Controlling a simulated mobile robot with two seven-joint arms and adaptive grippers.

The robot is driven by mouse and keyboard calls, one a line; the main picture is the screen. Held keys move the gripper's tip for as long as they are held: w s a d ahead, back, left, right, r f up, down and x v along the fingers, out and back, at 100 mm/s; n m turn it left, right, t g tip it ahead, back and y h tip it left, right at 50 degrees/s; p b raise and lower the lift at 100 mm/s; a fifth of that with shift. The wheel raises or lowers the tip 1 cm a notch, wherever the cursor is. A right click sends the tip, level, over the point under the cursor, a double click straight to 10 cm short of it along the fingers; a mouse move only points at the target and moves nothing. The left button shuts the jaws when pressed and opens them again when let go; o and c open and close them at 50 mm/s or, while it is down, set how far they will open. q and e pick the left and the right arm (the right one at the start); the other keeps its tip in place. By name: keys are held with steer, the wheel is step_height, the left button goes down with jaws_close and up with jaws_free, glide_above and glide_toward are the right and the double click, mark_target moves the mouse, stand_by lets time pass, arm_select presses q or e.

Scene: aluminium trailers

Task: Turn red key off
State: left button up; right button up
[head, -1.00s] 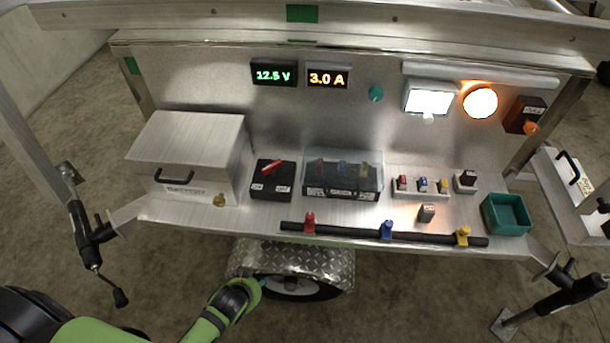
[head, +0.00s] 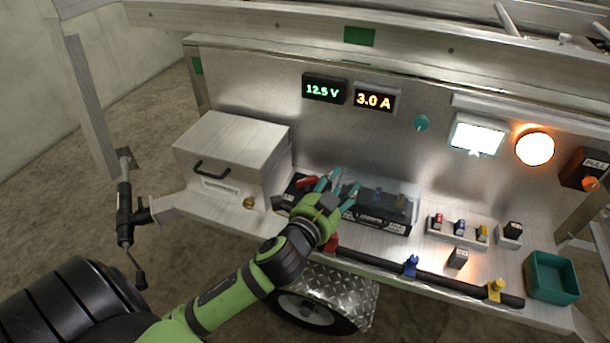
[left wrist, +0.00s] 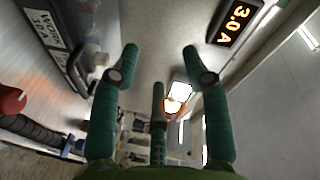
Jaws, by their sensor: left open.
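The red key (head: 306,181) sits on a black switch box (head: 292,190) on the aluminium shelf, beside the silver lidded box. My left gripper (head: 337,184) is green with teal fingers and is open. In the head view it is just right of the red key, in front of the switch box's right side and the fuse box. The gripper hides part of the switch box. The left wrist view shows its spread teal fingers (left wrist: 160,65) with nothing between them; I cannot make out the red key there. My right gripper is not in view.
The fuse box (head: 383,207) with a clear cover stands right of the switch box. A black cable with red, blue and yellow plugs (head: 411,265) runs along the front edge. The silver box (head: 229,160) stands left. A teal bin (head: 552,277) is at right.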

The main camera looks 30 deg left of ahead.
arm_select(q)
steer(key=w+d+r+m+t+h, duration=0.35)
steer(key=d+r+m+h, duration=0.2)
steer(key=r+m, duration=0.35)
steer(key=m+g+y, duration=0.3)
steer(key=m+g, duration=1.4)
steer(key=m, duration=0.6)
glide_toward(307, 184)
steer(key=shift+m+t+h, duration=0.25)
steer(key=shift+m+h, duration=0.05)
steer(key=shift+h, duration=0.05)
steer(key=x, duration=0.2)
steer(key=a+p+x, duration=0.1)
steer(key=x, duration=0.4)
steer(key=shift+w+a+f, duration=0.1)
steer(key=shift+w+f, duration=0.25)
steer(key=shift+w, duration=0.1)
steer(key=shift+c, duration=0.4)
